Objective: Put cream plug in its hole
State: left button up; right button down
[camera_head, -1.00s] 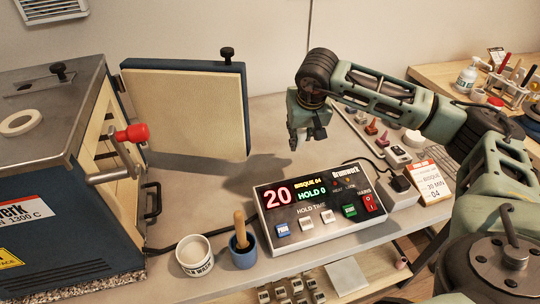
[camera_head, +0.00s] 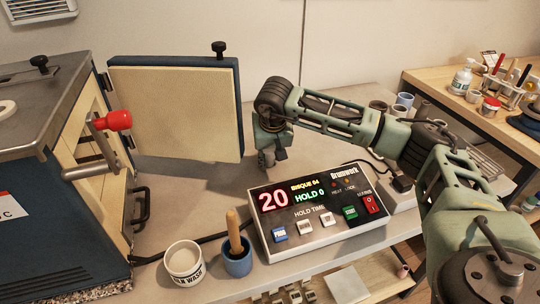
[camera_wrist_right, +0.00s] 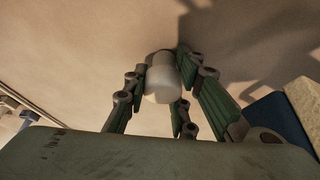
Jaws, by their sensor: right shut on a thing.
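My right gripper (camera_head: 268,153) points down over the grey table, between the open kiln door and the controller. In the right wrist view, its green-padded fingers (camera_wrist_right: 165,100) are shut on a short, pale cream cylinder, the cream plug (camera_wrist_right: 160,75). The plug sits between the fingertips, with the tabletop blurred behind it. In the head view it is too small and shaded to make out clearly. A pale ring (camera_head: 8,108) lies on the kiln top, cut off by the left edge. I cannot tell which opening is the plug's hole. My left gripper is not in view.
The kiln (camera_head: 60,220) stands at left with a red-knobbed lever (camera_head: 117,120) and its door (camera_head: 175,108) swung open. The controller (camera_head: 315,205), white cup (camera_head: 184,263) and blue cup (camera_head: 236,258) stand in front. A wooden side table (camera_head: 480,110) is at right.

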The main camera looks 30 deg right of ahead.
jog(key=shift+f, duration=0.2)
jog(key=c, duration=1.4)
grip_release()
jog(key=shift+c, duration=0.2)
jog(key=shift+r, duration=0.1)
